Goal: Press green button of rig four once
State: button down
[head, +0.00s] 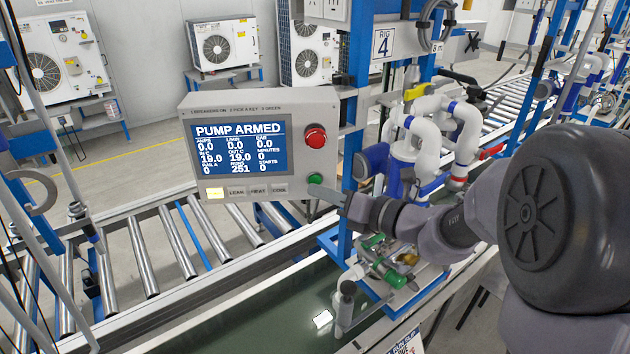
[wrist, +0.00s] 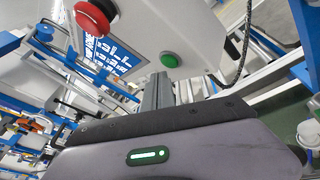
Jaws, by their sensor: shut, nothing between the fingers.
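The control box (head: 330,140) of rig four hangs in front of the stand marked by the "RIG 4" sign (head: 383,44). Its screen (head: 240,148) reads "PUMP ARMED". The green button (head: 315,179) sits at the lower right of its face, below the red knob (head: 315,137). The green button also shows in the wrist view (wrist: 170,59), uncovered and unlit as far as I can tell. My gripper (head: 318,190) is shut and empty. Its tips lie close beside the green button, just below it in the head view; I cannot tell whether they touch.
A row of small keys (head: 258,190), one lit yellow, runs under the screen. White pipes and valves (head: 430,130) stand right of the box, near my arm. A roller conveyor (head: 150,245) runs below. A black cable (wrist: 243,45) hangs beside the box.

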jog(key=shift+w, duration=0.15)
dwell(0.7)
jog(key=shift+w, duration=0.3)
jog(key=shift+w+p, duration=0.4)
dwell(0.6)
jog(key=shift+s, duration=0.8)
jog(key=s, duration=0.5)
dwell(0.7)
